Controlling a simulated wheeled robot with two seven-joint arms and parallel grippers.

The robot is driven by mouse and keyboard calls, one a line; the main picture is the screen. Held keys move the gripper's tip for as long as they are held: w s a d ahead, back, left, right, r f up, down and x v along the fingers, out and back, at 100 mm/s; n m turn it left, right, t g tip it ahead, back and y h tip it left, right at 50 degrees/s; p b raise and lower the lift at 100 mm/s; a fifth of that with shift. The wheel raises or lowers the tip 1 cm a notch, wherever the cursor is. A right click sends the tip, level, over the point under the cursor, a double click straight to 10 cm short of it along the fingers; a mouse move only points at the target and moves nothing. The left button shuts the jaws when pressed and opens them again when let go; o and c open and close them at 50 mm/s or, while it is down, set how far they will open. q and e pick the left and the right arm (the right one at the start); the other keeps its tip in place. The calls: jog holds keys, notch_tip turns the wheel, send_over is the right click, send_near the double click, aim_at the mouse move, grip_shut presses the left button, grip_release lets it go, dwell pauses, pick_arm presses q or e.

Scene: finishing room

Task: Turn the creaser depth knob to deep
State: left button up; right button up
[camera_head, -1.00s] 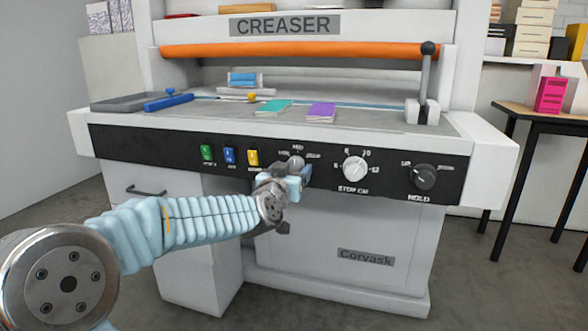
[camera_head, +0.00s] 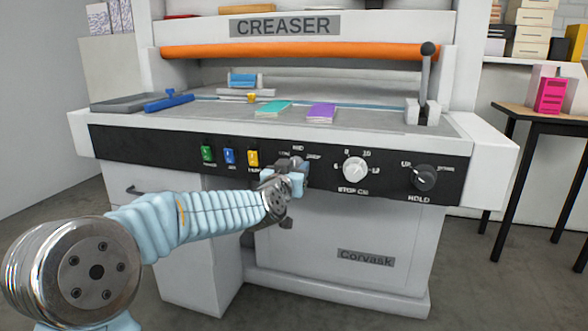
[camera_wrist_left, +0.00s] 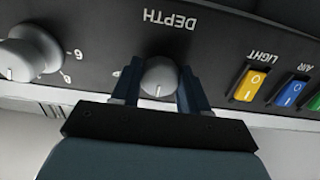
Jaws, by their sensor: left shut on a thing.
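The creaser (camera_head: 335,230) is a white machine with a black control panel. In the wrist view, a pale mark on the knob points toward the gripper's palm. In the head view the gripper mostly hides the knob, and the scale words around it are too small to read surely. My right gripper is not in view.
Green, blue and yellow (camera_head: 252,158) switches sit left of the depth knob. The white stop knob (camera_head: 355,169) and dark HOLD knob (camera_head: 424,177) sit to its right. A lever (camera_head: 426,80) stands at the bed's right end. A side table (camera_head: 550,118) is at right.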

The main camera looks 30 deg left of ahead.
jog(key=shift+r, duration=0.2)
pick_arm(q)
jog(key=shift+m+p, duration=2.95)
jog(key=shift+m, duration=2.75)
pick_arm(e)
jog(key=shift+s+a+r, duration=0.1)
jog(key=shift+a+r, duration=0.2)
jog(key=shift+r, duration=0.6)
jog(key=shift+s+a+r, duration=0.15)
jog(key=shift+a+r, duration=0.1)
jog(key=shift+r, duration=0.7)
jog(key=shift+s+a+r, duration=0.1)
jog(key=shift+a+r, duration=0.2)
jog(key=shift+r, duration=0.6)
pick_arm(q)
jog(key=shift+m, duration=0.3)
jog(key=o, duration=1)
jog(key=shift+o, duration=0.2)
jog(key=shift+s, duration=0.1)
